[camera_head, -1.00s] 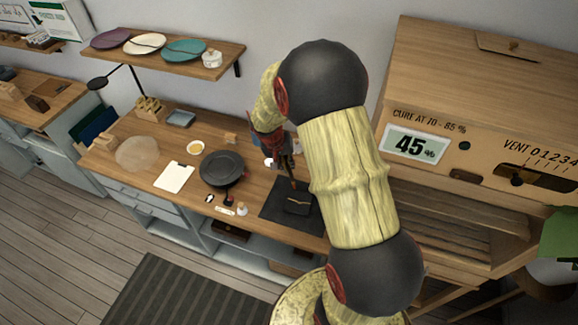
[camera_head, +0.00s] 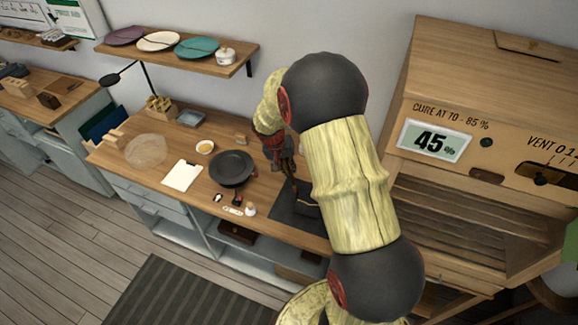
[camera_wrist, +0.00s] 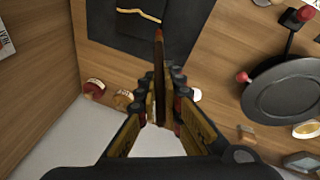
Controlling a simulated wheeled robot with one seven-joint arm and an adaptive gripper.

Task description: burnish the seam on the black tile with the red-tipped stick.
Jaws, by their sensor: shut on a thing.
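My gripper (camera_wrist: 160,105) is shut on a slim brown stick (camera_wrist: 158,62), whose reddish tip points away from the fingers. The black tile (camera_wrist: 143,5) lies on a dark mat (camera_wrist: 110,45), with a thin gold seam (camera_wrist: 139,14) across it. In the wrist view the stick's tip overlaps the tile's near edge; I cannot tell whether it touches. In the head view my gripper (camera_head: 283,165) is over the bench beside the mat (camera_head: 291,218), and my arm hides much of the tile (camera_head: 307,194).
A black round turntable (camera_head: 233,168) with a red knob (camera_wrist: 243,77) stands left of the mat. A white sheet (camera_head: 182,175) and a small bowl (camera_head: 205,147) lie farther left. Small jars (camera_wrist: 122,99) show in the wrist view. A wooden cabinet (camera_head: 480,90) reading 45 stands right.

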